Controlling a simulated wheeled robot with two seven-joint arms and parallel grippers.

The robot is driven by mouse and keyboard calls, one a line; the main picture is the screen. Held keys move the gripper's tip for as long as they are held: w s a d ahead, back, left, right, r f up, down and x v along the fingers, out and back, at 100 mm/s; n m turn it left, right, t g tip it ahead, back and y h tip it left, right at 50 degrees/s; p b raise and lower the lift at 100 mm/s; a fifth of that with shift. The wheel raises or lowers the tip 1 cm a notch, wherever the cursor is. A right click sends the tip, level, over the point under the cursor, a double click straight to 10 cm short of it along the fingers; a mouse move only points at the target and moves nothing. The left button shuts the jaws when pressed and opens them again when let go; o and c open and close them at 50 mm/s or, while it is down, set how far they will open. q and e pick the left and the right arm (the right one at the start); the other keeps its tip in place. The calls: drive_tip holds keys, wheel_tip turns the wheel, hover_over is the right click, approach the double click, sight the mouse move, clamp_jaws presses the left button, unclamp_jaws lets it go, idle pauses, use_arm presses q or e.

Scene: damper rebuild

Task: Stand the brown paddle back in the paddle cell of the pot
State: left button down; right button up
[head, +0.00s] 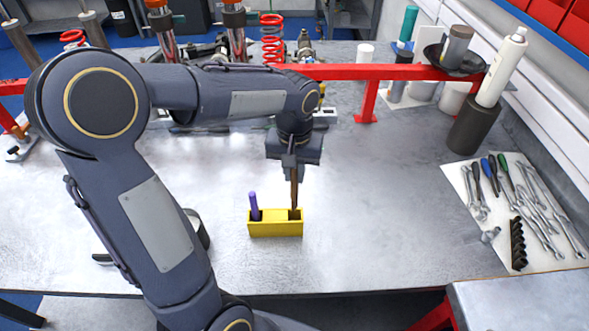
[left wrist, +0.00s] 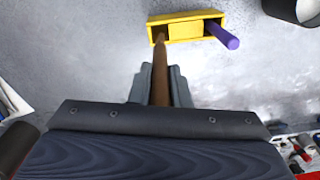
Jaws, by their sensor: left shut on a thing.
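The yellow pot (head: 275,230) stands on the grey bench, with dark cell openings at its left and right ends. A purple stick (head: 254,206) leans in the left cell. My left gripper (head: 293,168) is shut on the upper part of the brown paddle (head: 294,192), which points down, nearly upright. The paddle's lower end is at the pot's right cell opening; how deep it reaches is hard to tell. In the left wrist view the paddle (left wrist: 160,72) runs from the jaws to the dark cell of the pot (left wrist: 185,29), with the purple stick (left wrist: 222,35) at the other end. My right gripper is not in view.
A red rail (head: 350,72) crosses behind the pot, with coil springs and dampers beyond it. A white mat (head: 455,180) with wrenches and screwdrivers lies at right, near a dark cylinder (head: 473,127) holding a white tube. The bench right of the pot is clear.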

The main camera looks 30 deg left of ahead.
sight(295, 198)
use_arm(q)
drive_tip(key=shift+f+b, duration=0.4)
drive_tip(key=shift+f, duration=0.45)
drive_tip(key=shift+f+b, duration=0.3)
drive_tip(key=shift+f, duration=0.05)
drive_tip(key=shift+f+b, duration=1.55)
drive_tip(key=shift+f, duration=0.45)
drive_tip(key=shift+f+b, duration=1.2)
drive_tip(key=shift+f, duration=0.3)
drive_tip(key=c, duration=1.3)
unclamp_jaws()
